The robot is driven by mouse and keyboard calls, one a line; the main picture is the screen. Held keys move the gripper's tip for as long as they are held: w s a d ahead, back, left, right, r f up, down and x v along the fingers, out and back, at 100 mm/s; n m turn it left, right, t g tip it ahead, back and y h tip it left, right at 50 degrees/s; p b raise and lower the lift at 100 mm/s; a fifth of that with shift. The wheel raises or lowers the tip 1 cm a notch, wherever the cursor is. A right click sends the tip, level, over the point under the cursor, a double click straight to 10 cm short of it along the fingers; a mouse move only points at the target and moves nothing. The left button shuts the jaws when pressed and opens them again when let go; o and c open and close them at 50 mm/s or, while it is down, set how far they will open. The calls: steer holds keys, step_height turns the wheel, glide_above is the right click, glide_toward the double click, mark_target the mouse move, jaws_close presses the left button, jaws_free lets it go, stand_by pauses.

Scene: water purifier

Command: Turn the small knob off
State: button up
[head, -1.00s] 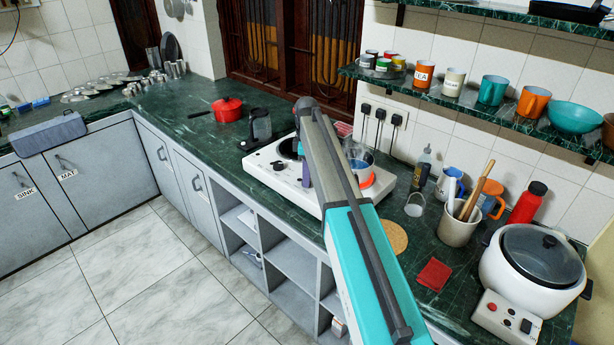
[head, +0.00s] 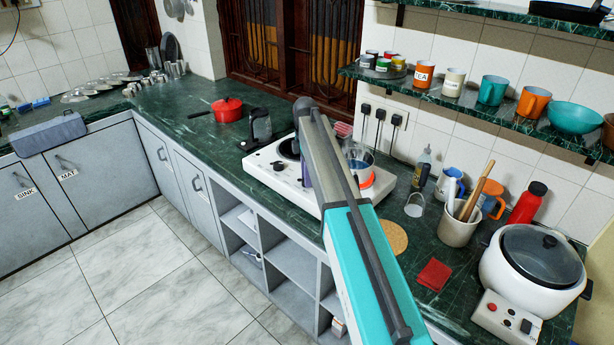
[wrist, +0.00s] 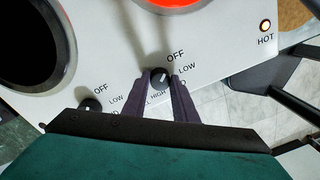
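The white cooktop (head: 262,176) stands on the green counter; my arm hides part of it. In the wrist view, a black knob (wrist: 160,78) sits between the two dark fingertips of my gripper (wrist: 161,80), which press close on either side with no clear gap. Its white mark seems to point up and right; the print around it reads OFF, LOW and HIGH. A second black knob (wrist: 90,105) is to the left, partly hidden by my gripper; it also shows in the head view (head: 279,167).
A burner glows red (wrist: 170,3) behind the held knob, and the HOT lamp (wrist: 265,26) is lit. A dark burner (wrist: 28,45) is at left. A clear pot (head: 359,160) stands on the cooktop, right of my arm. A dark kettle (head: 260,127) stands left behind it.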

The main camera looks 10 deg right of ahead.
steer(key=o, duration=0.4)
steer(key=shift+r, duration=0.1)
steer(key=r+b, duration=0.1)
steer(key=r, duration=0.3)
steer(key=r+b, duration=0.1)
steer(key=r, duration=0.4)
steer(key=r+b, duration=0.1)
steer(key=r, duration=0.3)
steer(key=shift+w+r, duration=0.35)
steer(key=shift+w, duration=0.05)
